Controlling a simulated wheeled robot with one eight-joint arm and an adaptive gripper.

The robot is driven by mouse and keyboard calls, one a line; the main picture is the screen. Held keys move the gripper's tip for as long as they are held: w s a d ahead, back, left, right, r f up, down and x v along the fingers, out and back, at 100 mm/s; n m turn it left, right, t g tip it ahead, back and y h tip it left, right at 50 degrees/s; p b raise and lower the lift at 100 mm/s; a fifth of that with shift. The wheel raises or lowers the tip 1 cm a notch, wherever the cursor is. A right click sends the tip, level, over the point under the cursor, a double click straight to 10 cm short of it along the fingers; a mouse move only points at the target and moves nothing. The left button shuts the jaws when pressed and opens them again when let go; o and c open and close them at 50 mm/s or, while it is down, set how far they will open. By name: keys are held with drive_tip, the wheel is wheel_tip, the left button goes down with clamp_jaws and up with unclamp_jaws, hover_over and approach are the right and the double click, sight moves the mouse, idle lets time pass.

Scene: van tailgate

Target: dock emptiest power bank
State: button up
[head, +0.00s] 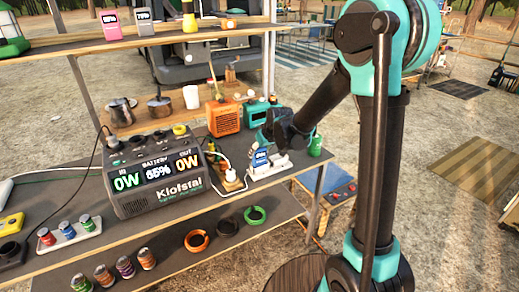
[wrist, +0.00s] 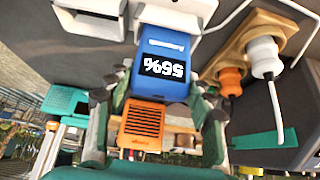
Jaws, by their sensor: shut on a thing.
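My gripper (head: 268,145) is shut on a blue power bank (head: 260,157). In the head view the blue bank is at the white dock (head: 272,172) on the bench. I cannot tell whether it is seated in the dock or just above it. A pink power bank (head: 110,20) and a grey power bank (head: 145,23) stand on the upper shelf. Their small displays are hard to read.
A power station (head: 158,180) showing 65% stands left of the dock. A white plug in a wooden block (head: 230,182) is close beside the dock, with a cable. An orange box (head: 223,117) and teal box (head: 256,112) stand behind. Cans and rings fill the lower shelf.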

drive_tip(key=o, duration=1.4)
drive_tip(key=v, duration=1.2)
